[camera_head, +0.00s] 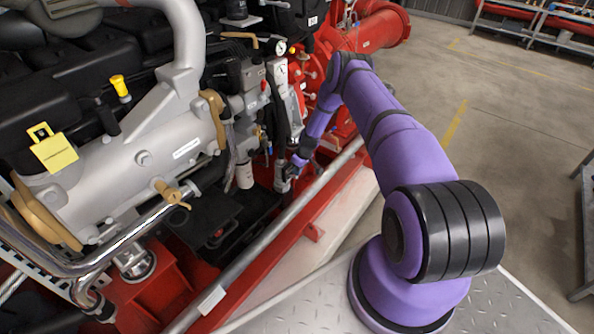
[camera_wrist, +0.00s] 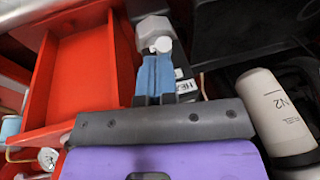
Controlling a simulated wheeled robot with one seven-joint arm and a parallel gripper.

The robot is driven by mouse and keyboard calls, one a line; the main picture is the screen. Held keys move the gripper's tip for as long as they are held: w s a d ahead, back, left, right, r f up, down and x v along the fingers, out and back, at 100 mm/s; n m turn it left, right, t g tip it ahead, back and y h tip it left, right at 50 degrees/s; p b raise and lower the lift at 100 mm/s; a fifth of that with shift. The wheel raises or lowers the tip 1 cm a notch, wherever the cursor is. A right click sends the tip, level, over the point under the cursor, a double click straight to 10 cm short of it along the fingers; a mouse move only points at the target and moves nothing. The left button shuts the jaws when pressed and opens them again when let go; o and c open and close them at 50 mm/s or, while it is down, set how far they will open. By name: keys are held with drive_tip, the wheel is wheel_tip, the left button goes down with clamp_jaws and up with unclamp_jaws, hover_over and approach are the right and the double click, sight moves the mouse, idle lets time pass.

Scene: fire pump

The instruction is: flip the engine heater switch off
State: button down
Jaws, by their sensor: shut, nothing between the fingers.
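A grey switch housing (camera_wrist: 153,27) with a round white knob (camera_wrist: 161,45) shows at the top middle of the wrist view. A white label (camera_wrist: 187,87) reading "HEA" lies just right of my fingers, partly hidden. My gripper (camera_wrist: 154,58) has blue fingers that are shut with nothing between them. Their tips are at the white knob; I cannot tell whether they touch it. The knob's position, on or off, is unclear. In the head view my gripper (camera_head: 289,173) is low beside the engine, and the switch cannot be made out there.
A red metal frame (camera_wrist: 85,70) stands left of my fingers in the wrist view, and a white cylinder (camera_wrist: 268,105) stands close on the right. In the head view a grey rail (camera_head: 270,225) runs below my arm. Open floor (camera_head: 500,120) lies to the right.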

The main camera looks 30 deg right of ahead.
drive_tip(key=shift+s+d+f+t+y, duration=0.15)
drive_tip(key=shift+s+f+t+y, duration=0.15)
drive_tip(key=shift+t, duration=0.2)
drive_tip(key=shift+s+d+f+t+y, duration=0.15)
drive_tip(key=shift+s+f+t, duration=0.2)
drive_tip(key=shift+f, duration=0.2)
drive_tip(key=shift+s+d+f+t+y, duration=0.15)
drive_tip(key=shift+s+f+t, duration=0.1)
drive_tip(key=shift+f+t, duration=0.25)
drive_tip(key=shift+a, duration=0.1)
drive_tip(key=shift+r, duration=0.8)
